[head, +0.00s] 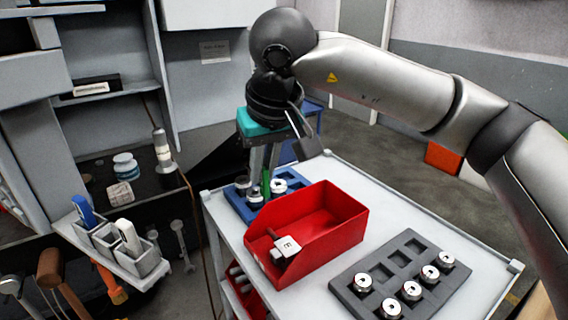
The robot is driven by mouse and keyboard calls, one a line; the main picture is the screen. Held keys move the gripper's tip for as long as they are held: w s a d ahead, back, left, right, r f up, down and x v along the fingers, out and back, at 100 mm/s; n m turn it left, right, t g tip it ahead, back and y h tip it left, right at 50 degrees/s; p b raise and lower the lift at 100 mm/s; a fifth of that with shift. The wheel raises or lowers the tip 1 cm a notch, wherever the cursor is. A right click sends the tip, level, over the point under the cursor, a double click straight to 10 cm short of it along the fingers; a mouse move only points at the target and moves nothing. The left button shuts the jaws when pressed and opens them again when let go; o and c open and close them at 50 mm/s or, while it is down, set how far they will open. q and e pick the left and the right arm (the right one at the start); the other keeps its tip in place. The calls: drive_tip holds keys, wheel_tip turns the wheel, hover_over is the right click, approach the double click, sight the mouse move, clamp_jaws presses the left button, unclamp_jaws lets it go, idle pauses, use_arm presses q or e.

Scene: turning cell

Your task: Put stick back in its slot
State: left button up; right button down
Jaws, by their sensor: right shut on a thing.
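My right gripper (265,172) points down over the back left of the cart, its fingers close together on a thin green stick (266,184). The stick looks upright; its lower end is at the blue tray (240,206), and I cannot tell whether it touches the tray. Round metal parts sit in this tray beside the stick. A grey slotted holder (140,268) stands at the left, with a blue-topped item (84,209) and a white item (128,236) upright in it. My left gripper is not in view.
A red bin (340,235) stands in front of the gripper, with a white marked block (288,246) at its near end. A dark grey tray (365,265) with several round metal parts is at the front right. The cart top (370,195) behind it is clear.

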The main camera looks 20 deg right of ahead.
drive_tip(key=s+a+r+n+y+p, duration=0.1)
drive_tip(key=s+a+r+n+p, duration=0.15)
drive_tip(key=a+r+p, duration=0.55)
wheel_tip(320, 180, up, 4)
drive_tip(key=n+g+y+p, duration=0.1)
drive_tip(key=n+y+p, duration=0.1)
drive_tip(key=n+p, duration=0.3)
hover_over(101, 229)
drive_tip(key=s+d, duration=0.1)
drive_tip(key=shift+f+b, duration=3.4)
drive_tip(key=shift+f, duration=0.75)
drive_tip(key=shift+f+b, duration=0.7)
drive_tip(key=shift+b, duration=0.15)
drive_tip(key=c, duration=0.8)
unclamp_jaws()
